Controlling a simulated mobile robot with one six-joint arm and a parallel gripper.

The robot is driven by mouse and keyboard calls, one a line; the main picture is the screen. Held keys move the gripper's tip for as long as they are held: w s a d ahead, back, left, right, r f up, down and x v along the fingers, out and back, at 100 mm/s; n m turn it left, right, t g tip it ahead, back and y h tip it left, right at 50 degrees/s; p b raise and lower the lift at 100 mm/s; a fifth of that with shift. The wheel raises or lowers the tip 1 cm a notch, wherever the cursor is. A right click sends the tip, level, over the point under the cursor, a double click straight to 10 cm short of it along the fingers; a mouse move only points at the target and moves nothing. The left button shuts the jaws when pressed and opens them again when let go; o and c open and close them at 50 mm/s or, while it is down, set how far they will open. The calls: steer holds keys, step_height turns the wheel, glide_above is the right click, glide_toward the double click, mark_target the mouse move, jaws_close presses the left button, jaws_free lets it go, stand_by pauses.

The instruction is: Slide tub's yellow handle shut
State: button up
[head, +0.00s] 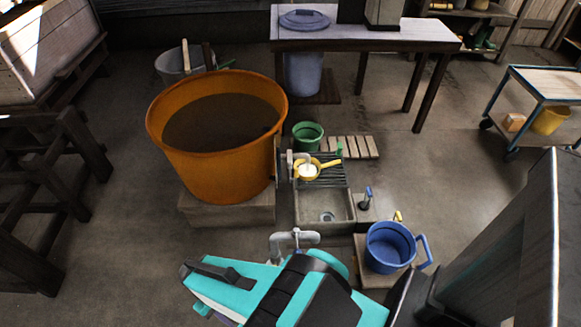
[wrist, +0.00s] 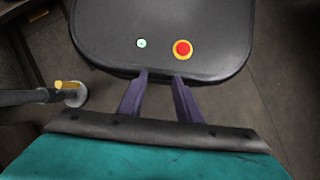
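A large orange tub (head: 218,165) with dark contents stands on a low block left of centre. A blue tub (head: 390,247) with a side handle stands on a small stand at lower right. A small yellow piece (head: 398,216) shows just behind the blue tub's rim; its form is too small to tell. I cannot tell which of these is the task's handle. In the wrist view, a yellow piece (wrist: 69,85) sits by a grey disc at the end of a dark bar. My teal arm hides the fingers in the head view.
A basin (head: 326,211) with a grey tap, a yellow ladle (head: 315,167) and a green bucket (head: 307,135) lie between the tubs. A blue lever post (head: 366,198) stands nearby. A table (head: 375,38) is behind. A dark panel with a red button (wrist: 182,49) lies beyond the fingers.

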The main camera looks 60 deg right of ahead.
steer(key=shift+o, duration=0.7)
steer(key=w+d+f+m+t+y+b, duration=0.2)
steer(key=w+d+f+m+y+b, duration=0.1)
steer(key=w+f+m+b, duration=0.25)
steer(key=w+d+f+m+t+y+b, duration=0.2)
steer(key=w+d+f+m+y+b, duration=0.15)
steer(key=w+m, duration=0.35)
steer(key=w+d+m+t+y+b, duration=0.1)
steer(key=w+d+m+t+b, duration=0.4)
steer(key=d, duration=0.4)
steer(key=w+d+m+t+b, duration=0.35)
steer(key=w+d, duration=0.25)
steer(key=d, duration=0.3)
steer(key=s+d+r+m+t+h+b, duration=0.15)
steer(key=d+m+t+h+b, duration=0.45)
steer(key=d, duration=1.7)
steer(key=s+d+r+m+t+h+b, duration=0.2)
steer(key=s+d+m, duration=0.3)
steer(key=d, duration=0.5)
steer(key=s+d+r+m+t+h+b, duration=0.2)
steer(key=s+d+m, duration=0.4)
steer(key=d, duration=0.5)
steer(key=s, duration=0.2)
steer(key=shift+s+r+t+h+b, duration=0.2)
steer(key=shift+s+t+h+b, duration=0.15)
steer(key=shift+s+b, duration=0.05)
steer(key=shift+w, duration=0.15)
